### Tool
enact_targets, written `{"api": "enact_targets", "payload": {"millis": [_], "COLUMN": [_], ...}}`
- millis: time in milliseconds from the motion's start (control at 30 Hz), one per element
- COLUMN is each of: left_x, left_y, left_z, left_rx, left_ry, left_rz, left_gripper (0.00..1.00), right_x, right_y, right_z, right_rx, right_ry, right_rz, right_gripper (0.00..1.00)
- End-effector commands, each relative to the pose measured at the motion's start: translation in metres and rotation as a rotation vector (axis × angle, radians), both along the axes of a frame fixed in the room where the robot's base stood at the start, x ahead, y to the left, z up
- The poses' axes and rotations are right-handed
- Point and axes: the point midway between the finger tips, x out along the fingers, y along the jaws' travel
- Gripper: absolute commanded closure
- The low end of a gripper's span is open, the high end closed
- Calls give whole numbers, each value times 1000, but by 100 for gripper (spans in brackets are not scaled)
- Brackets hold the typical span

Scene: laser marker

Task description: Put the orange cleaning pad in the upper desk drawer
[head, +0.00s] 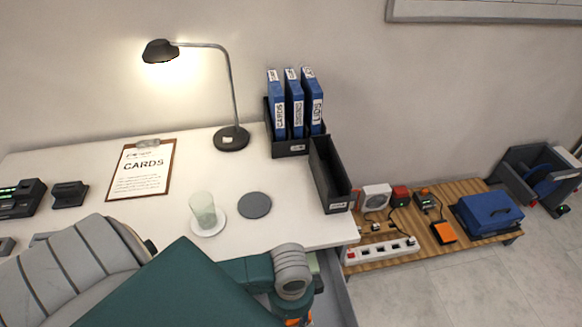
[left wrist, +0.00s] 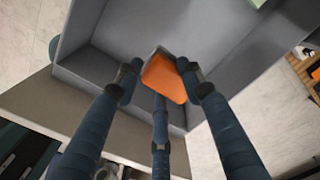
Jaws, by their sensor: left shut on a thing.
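In the left wrist view my left gripper (left wrist: 160,72) is shut on the orange cleaning pad (left wrist: 166,84), its fingers around the pad. The pad is over the inside of an open grey drawer (left wrist: 120,28); whether it touches the floor of the drawer I cannot tell. In the head view the open drawer (head: 336,288) shows at the right end of the white desk, partly hidden by my left arm. The left gripper's fingers are out of sight there. My right gripper is in neither view.
On the desk (head: 100,222) are a lamp (head: 232,138), a clipboard (head: 140,172), a glass (head: 203,208), a dark coaster (head: 255,205) and blue binders (head: 295,105). A low wooden platform (head: 415,248) with electrical items and a blue case (head: 488,214) stands to the right.

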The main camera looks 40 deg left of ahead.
Motion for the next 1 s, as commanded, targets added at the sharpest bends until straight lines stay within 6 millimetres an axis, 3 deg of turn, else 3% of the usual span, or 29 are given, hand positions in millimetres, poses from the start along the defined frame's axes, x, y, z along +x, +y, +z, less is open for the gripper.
{"api": "enact_targets", "payload": {"millis": [300, 500, 1000], "left_x": [-2, -2, 0], "left_y": [-1, 0, 0], "left_z": [-88, -131, -183], "left_rx": [0, 1, 0], "left_ry": [6, 4, 1], "left_rz": [2, 0, 1], "left_gripper": [94, 94, 94], "right_x": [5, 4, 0], "right_y": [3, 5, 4], "right_z": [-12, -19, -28], "right_rx": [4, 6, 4], "right_ry": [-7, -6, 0], "right_rz": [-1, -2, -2], "right_gripper": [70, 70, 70]}}
